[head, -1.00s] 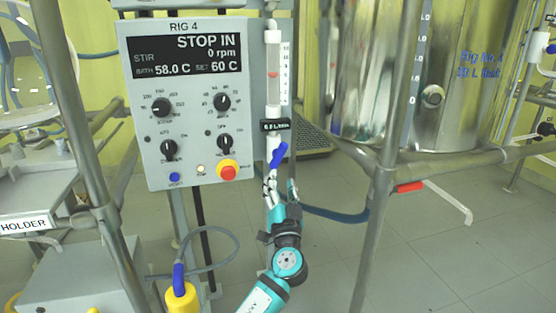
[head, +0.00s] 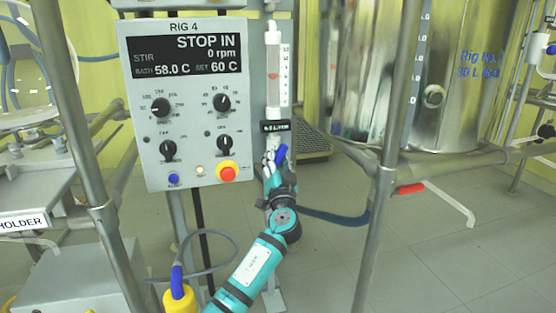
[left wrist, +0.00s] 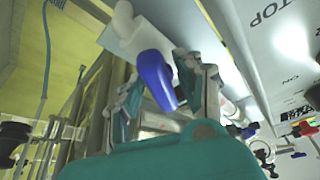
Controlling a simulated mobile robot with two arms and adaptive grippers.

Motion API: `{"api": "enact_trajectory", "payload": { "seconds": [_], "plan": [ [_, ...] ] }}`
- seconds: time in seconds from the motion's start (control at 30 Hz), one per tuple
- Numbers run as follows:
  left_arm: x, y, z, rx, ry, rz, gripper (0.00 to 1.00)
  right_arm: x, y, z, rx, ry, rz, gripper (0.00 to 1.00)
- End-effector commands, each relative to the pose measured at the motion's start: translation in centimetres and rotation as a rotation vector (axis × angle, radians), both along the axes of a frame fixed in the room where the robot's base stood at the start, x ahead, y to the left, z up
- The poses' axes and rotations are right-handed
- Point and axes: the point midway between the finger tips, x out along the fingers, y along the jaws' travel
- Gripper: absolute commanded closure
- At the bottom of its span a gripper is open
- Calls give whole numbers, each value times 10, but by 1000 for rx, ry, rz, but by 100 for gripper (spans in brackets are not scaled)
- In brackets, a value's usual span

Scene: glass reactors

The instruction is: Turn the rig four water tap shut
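The water tap's blue lever handle (head: 282,154) sits below the flow tube on the right side of the rig 4 panel. It leans, with its top end toward the right. My left gripper (head: 272,160) is at the tap from below, partly covering it. In the left wrist view the blue handle (left wrist: 157,80) lies between the two fingers of my left gripper (left wrist: 161,74), one on each side. The fingers are spread apart; whether either touches the handle is not clear. My right gripper is not in view.
The rig 4 control panel (head: 186,103) has knobs and a red stop button (head: 228,172) close left of the gripper. The flow tube (head: 273,75) with a red float stands above the tap. A metal post (head: 385,180) and steel vessel (head: 433,70) are at right.

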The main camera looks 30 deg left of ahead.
Motion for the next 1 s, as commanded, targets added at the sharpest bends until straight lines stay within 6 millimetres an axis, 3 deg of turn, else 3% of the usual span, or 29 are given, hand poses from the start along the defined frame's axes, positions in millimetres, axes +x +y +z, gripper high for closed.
{"api": "enact_trajectory", "payload": {
  "seconds": [0.03, 0.27, 0.6, 0.93, 1.0],
  "plan": [
    [0, 0, 0, 0, 0, 0, 73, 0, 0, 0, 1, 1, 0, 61],
    [0, 0, 0, 0, 0, 0, 100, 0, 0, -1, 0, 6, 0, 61],
    [0, 0, 2, 31, 37, -1, 100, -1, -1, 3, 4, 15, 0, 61],
    [-1, 0, 7, 175, 208, -2, 100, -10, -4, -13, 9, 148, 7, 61],
    [-1, 0, 5, 205, 243, -2, 100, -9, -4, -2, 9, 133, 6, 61]
  ]
}}
